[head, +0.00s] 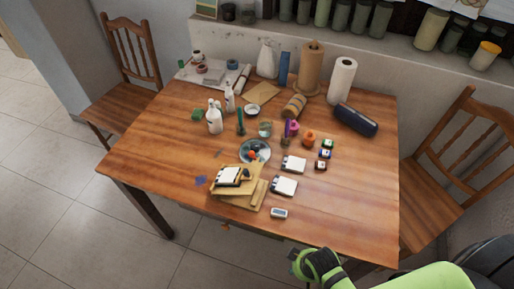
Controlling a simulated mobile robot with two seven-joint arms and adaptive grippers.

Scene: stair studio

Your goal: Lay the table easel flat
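A light wooden piece that looks like the table easel (257,193) is near the front middle of the brown table (345,215). A small white canvas or pad (229,175) is on or against its upper left part. I cannot tell from this view how steeply the easel stands. My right gripper (297,263), black on a lime green arm, is at the table's front edge, to the right of the easel and apart from it. Its fingers are too small to read. My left gripper is not in view.
A round plate (255,151) sits just behind the easel. Bottles (214,117), jars and paper rolls (341,80) crowd the back. Chairs (130,75) flank the table. The front left and right tabletop are clear.

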